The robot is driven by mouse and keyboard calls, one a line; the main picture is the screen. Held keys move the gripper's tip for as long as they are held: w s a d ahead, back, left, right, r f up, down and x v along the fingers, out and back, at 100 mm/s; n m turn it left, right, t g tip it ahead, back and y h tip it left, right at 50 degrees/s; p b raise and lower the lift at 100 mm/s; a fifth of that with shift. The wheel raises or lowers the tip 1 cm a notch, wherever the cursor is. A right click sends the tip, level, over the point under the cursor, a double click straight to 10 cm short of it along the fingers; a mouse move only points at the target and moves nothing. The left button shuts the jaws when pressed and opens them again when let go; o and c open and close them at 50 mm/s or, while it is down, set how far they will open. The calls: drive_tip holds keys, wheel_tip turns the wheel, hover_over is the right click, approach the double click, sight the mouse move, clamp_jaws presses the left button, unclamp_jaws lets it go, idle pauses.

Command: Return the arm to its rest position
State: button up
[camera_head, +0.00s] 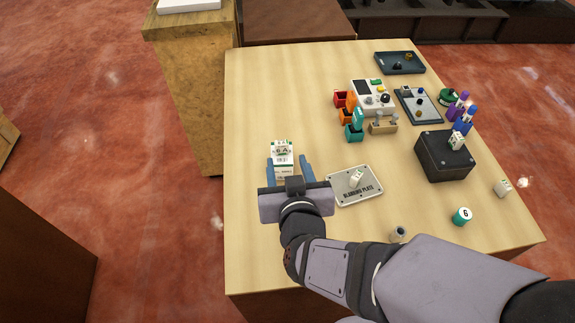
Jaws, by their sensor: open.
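My gripper (288,164) is at the left-middle of the table. Its two blue fingers are apart and point toward the far side. A white block with green and dark markings (282,150) appears between and just beyond the fingertips. I cannot tell whether the fingers touch it. My arm reaches in from the lower right and hides part of the table's front.
On the wooden table (250,90), a metal plate (341,193) with a small white piece lies right of my gripper. A black box (431,163), a teal numbered cylinder (461,216), a small grey cylinder (398,234) and coloured bins (354,132) stand further right. The far left is clear.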

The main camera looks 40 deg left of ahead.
idle(0.4)
drive_tip(key=w+d+f+m+g+h, duration=0.1)
drive_tip(key=d+f, duration=0.1)
drive_tip(key=d, duration=0.2)
drive_tip(key=w+d+f+m+g+h+p, duration=0.1)
drive_tip(key=w+d+f+h, duration=0.1)
drive_tip(key=d, duration=0.3)
drive_tip(key=w+d+f+g+h, duration=0.1)
drive_tip(key=d+f+g, duration=0.1)
drive_tip(key=d+f, duration=0.2)
drive_tip(key=shift+w+d+m+p, duration=0.15)
drive_tip(key=shift+w+m+p, duration=0.15)
drive_tip(key=shift+m, duration=0.1)
drive_tip(key=s+d+m+g+h, duration=0.1)
drive_tip(key=d, duration=0.3)
drive_tip(key=s+d+f+m+g+h, duration=0.1)
drive_tip(key=d+g, duration=0.1)
drive_tip(key=d, duration=0.3)
drive_tip(key=s+d+f+m+g, duration=0.1)
drive_tip(key=s+d, duration=0.1)
drive_tip(key=d, duration=0.2)
drive_tip(key=shift+d+f+h, duration=0.25)
drive_tip(key=shift+d+h, duration=0.05)
drive_tip(key=shift+h, duration=0.1)
drive_tip(key=s+d+m+g+h+b, duration=0.1)
drive_tip(key=d+m+h, duration=0.1)
drive_tip(key=d, duration=1.2)
drive_tip(key=shift+s+d+f+m+h+b, duration=0.2)
drive_tip(key=shift+s+d+m+h+b, duration=0.15)
drive_tip(key=shift+m, duration=0.25)
